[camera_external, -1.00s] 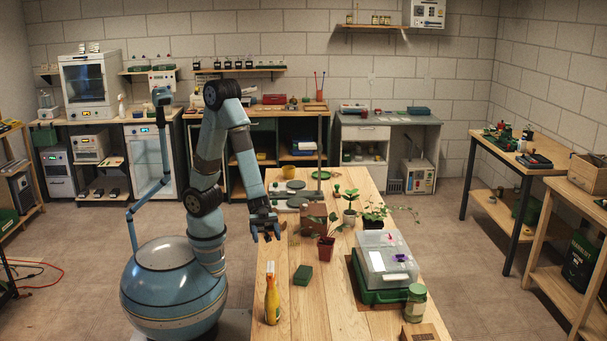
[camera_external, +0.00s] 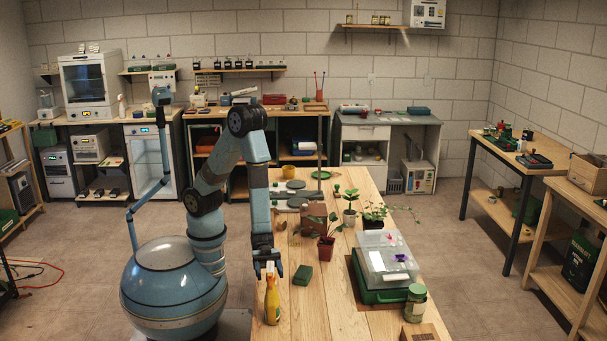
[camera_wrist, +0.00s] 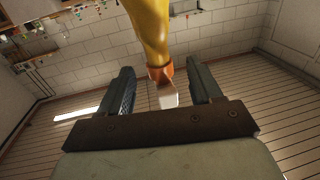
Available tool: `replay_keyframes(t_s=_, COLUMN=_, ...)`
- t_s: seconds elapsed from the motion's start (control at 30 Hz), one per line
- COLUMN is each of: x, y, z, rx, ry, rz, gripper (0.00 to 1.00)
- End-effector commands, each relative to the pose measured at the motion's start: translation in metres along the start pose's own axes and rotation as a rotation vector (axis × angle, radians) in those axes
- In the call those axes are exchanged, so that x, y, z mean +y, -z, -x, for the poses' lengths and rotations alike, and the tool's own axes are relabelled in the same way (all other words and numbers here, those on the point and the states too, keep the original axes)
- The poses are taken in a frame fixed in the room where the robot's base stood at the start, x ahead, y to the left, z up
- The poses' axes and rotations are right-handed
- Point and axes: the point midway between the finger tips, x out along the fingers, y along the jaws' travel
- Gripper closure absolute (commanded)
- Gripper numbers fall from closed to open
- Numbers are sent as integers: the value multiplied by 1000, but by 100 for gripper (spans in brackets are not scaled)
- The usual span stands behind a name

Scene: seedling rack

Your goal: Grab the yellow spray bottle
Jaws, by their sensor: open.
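The yellow spray bottle (camera_external: 272,301) stands upright on the wooden table (camera_external: 312,318), near its front left edge. It has an orange collar and a pale nozzle at the top. My gripper (camera_external: 267,272) is at the height of the bottle's top, pointing down, with its fingers apart. In the wrist view, the yellow bottle (camera_wrist: 150,30) shows with its orange collar and whitish nozzle end between the two open fingers of my gripper (camera_wrist: 165,88). I cannot tell whether either finger touches it.
A dark green block (camera_external: 302,275) lies just right of my gripper. A red-potted plant (camera_external: 326,249) stands behind it. A clear-lidded green case (camera_external: 385,262) and a jar (camera_external: 415,303) are to the right. The table between bottle and case is clear.

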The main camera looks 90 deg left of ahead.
Motion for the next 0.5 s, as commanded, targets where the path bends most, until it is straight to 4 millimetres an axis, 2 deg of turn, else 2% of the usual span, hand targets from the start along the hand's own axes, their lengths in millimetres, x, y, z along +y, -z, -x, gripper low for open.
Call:
replay_keyframes(t_s=0.03, x=1, y=0, z=-10, rx=2, ry=-4, rz=-1, gripper=36)
replay_keyframes(t_s=0.2, x=1, y=0, z=-32, rx=1, ry=-2, rz=-1, gripper=36)
replay_keyframes(t_s=0.33, x=0, y=0, z=-41, rx=1, ry=0, rz=-1, gripper=36)
replay_keyframes(t_s=0.5, x=0, y=0, z=-42, rx=0, ry=0, rz=0, gripper=36)
